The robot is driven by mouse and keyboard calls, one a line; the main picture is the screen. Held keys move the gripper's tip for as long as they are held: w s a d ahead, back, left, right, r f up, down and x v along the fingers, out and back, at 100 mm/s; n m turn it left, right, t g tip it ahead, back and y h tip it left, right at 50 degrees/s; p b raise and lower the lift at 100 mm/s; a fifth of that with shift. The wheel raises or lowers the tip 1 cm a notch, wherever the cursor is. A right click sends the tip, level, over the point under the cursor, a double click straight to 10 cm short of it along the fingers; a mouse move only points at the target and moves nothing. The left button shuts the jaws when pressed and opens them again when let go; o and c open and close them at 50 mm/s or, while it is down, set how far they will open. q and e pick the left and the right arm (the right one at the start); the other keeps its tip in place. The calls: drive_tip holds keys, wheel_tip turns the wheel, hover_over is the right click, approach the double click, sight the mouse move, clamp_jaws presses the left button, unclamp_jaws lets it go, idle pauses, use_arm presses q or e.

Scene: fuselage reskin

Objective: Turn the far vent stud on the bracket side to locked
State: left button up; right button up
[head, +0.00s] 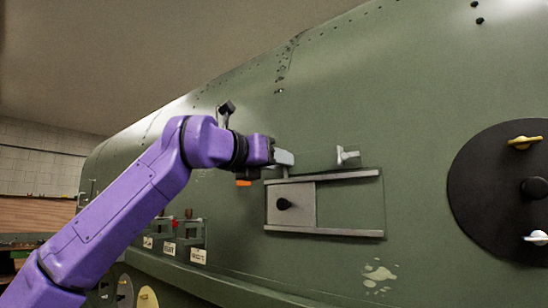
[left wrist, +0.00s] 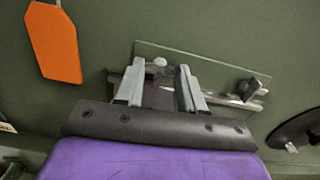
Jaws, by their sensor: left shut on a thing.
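My left gripper (head: 284,158) reaches in from the left to the upper left corner of the sliding vent panel (head: 305,205). It is shut on a vent stud there, which its fingers mostly hide. In the left wrist view the two fingers (left wrist: 160,90) stand a little apart, with a small pale round part (left wrist: 160,62) just beyond them. A second grey winged stud (head: 347,156) stands clear above the panel's top rail to the right; it also shows in the left wrist view (left wrist: 250,88). I cannot read the held stud's angle. My right gripper is not in view.
A black disc (head: 505,190) with a gold and a white wing stud is at the right. An orange tag (left wrist: 53,42) hangs left of the fingers. Small labelled fittings (head: 180,235) sit below my arm.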

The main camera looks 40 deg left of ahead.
use_arm(q)
drive_tip(key=shift+r+m, duration=0.1)
drive_tip(key=shift+m, duration=0.4)
drive_tip(key=o, duration=1)
drive_tip(key=shift+o, duration=0.2)
drive_tip(key=shift+w, duration=0.15)
drive_tip(key=s+b, duration=0.4)
drive_tip(key=s, duration=0.6)
drive_tip(key=shift+s+a, duration=0.2)
drive_tip(key=shift+a, duration=0.2)
